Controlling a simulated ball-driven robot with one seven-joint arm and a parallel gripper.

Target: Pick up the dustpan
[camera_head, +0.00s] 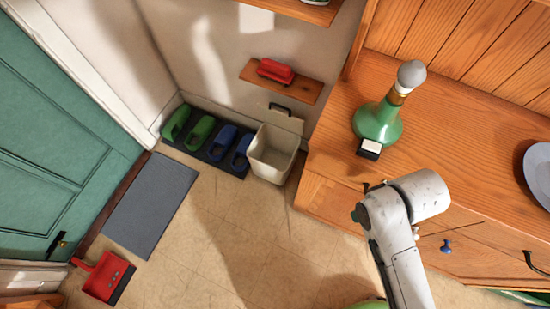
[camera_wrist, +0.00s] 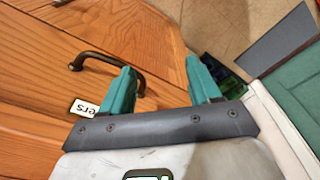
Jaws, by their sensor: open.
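The dustpan (camera_head: 108,277) is red with a dark front edge. It lies on the floor at the lower left of the head view, by the green door, with its handle toward the upper left. I do not make it out in the wrist view. My gripper (camera_wrist: 160,66) shows in the wrist view as two teal fingers held apart, with nothing between them. It is in front of a wooden drawer front, far from the dustpan. In the head view my white arm is at the right by the wooden cabinet, and the fingers are mostly hidden there.
A grey mat (camera_head: 151,205) lies between the dustpan and the slipper tray (camera_head: 213,153). A white bin (camera_head: 272,153) stands by the wall. The wooden cabinet (camera_head: 330,195) carries a green bottle lamp (camera_head: 377,122). A drawer handle (camera_wrist: 108,63) is close to my fingers. The middle floor is open.

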